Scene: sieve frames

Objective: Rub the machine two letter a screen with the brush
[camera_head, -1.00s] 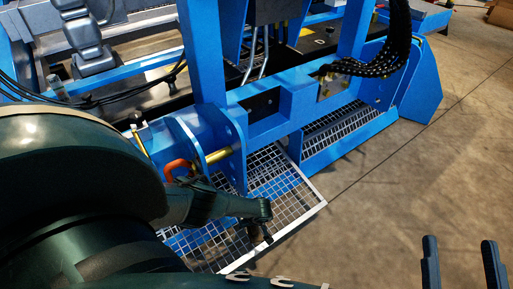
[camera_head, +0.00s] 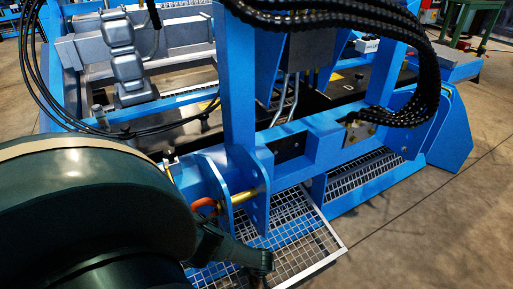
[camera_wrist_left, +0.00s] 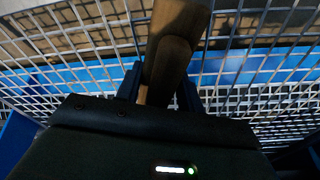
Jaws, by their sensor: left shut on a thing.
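A silver wire-mesh screen (camera_head: 318,247) with a light metal edge sits low at the front of the blue machine (camera_head: 305,150). I cannot see a letter on it. Its grid also fills much of the left wrist view (camera_wrist_left: 240,100). My left gripper (camera_wrist_left: 160,88) is shut on the wooden handle of the brush (camera_wrist_left: 168,58), over the mesh. The brush's bristles are hidden, and I cannot tell whether they touch the mesh. In the head view my left wrist covers part of the screen, and the fingers are at the bottom edge. My right gripper is out of view.
A blue upright (camera_head: 238,80) and a bracket with a yellow pin (camera_head: 245,196) stand close beside my left arm. Black hoses (camera_head: 400,105) loop across the upper right. A second grating (camera_head: 365,175) lies farther right. Bare concrete floor (camera_head: 430,235) is free at the lower right.

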